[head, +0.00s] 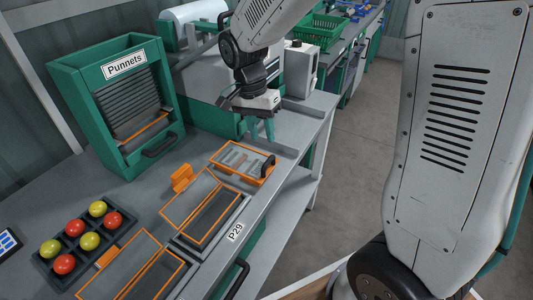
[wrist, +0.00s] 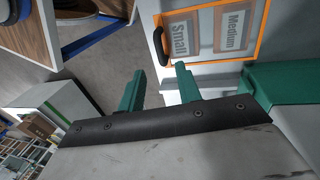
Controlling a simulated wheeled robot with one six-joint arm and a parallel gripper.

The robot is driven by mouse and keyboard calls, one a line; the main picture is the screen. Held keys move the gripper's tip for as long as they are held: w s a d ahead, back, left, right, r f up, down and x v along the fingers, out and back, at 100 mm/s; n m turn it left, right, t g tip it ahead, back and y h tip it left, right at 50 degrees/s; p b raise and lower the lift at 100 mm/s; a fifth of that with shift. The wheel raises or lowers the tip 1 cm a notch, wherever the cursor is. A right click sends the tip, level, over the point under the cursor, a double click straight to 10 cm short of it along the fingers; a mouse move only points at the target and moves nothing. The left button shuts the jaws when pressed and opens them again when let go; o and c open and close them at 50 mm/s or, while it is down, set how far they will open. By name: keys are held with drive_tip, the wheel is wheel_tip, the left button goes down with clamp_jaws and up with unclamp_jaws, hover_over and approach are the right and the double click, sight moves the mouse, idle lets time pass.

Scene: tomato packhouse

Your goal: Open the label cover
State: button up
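The label cover (head: 228,173) is a clear lid with an orange frame and a black handle (head: 268,166) at its right end. It lies flat over label stacks on the bench. In the wrist view the cover (wrist: 262,40) shows labels reading "Small" (wrist: 181,37) and "Medium" (wrist: 231,32) under it, with its black handle (wrist: 160,45) at the left edge. My gripper (head: 262,132), with two green fingers, is above the bench, just beyond the cover in the head view. The fingers (wrist: 158,84) are apart with nothing between them, and not touching the handle.
A green "Punnets" dispenser (head: 75,68) stands at the back left. Two more orange-framed lids (head: 172,212) lie nearer on the bench (head: 60,200). A dark tray (head: 118,236) holds red and yellow-green tomatoes. A machine with a white roll (head: 193,12) stands behind my gripper.

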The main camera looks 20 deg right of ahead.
sight(268, 160)
drive_tip(key=f, duration=0.4)
drive_tip(key=s+d+f, duration=0.1)
drive_tip(key=f, duration=0.2)
drive_tip(key=shift+s+f, duration=0.1)
clamp_jaws()
